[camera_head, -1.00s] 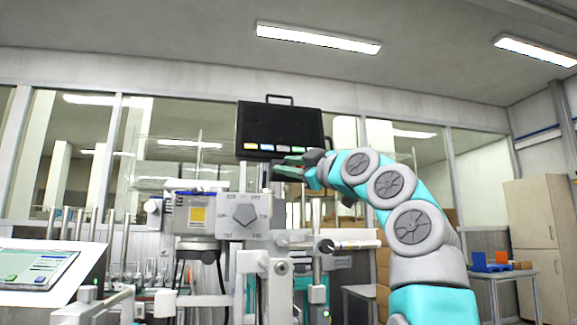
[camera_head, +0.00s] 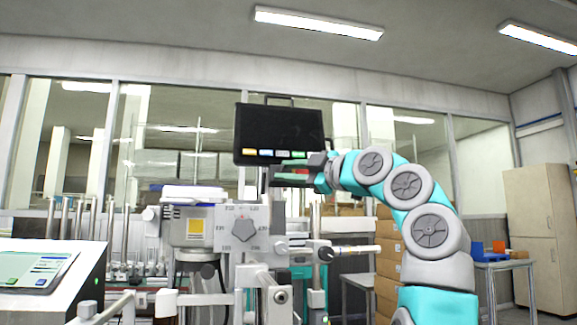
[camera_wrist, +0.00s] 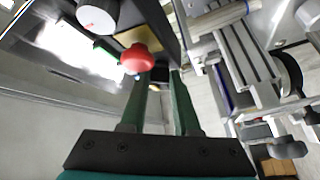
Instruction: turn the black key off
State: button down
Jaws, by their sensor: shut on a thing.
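In the wrist view, my gripper's fingers (camera_wrist: 160,75) reach up to the underside of the box (camera_wrist: 160,18), close to a red mushroom button (camera_wrist: 136,58). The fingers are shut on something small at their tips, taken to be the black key. The key itself is hidden, so its turn position cannot be seen.
A black knob with a pale face (camera_wrist: 97,14) sits left of the red button. A grey machine with a numbered pentagon dial (camera_head: 243,228) stands below the box. A white-framed screen (camera_head: 40,270) is at left. Metal rails (camera_wrist: 245,60) lie to the right in the wrist view.

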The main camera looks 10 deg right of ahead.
jog(key=c, duration=0.9)
grip_release()
jog(key=shift+s+d, duration=0.1)
jog(key=shift+s, duration=0.05)
jog(key=b+v, duration=0.2)
jog(key=v, duration=0.5)
jog(key=shift+s+d+f, duration=0.1)
jog(key=shift+s+d, duration=0.05)
jog(key=shift+s, duration=0.1)
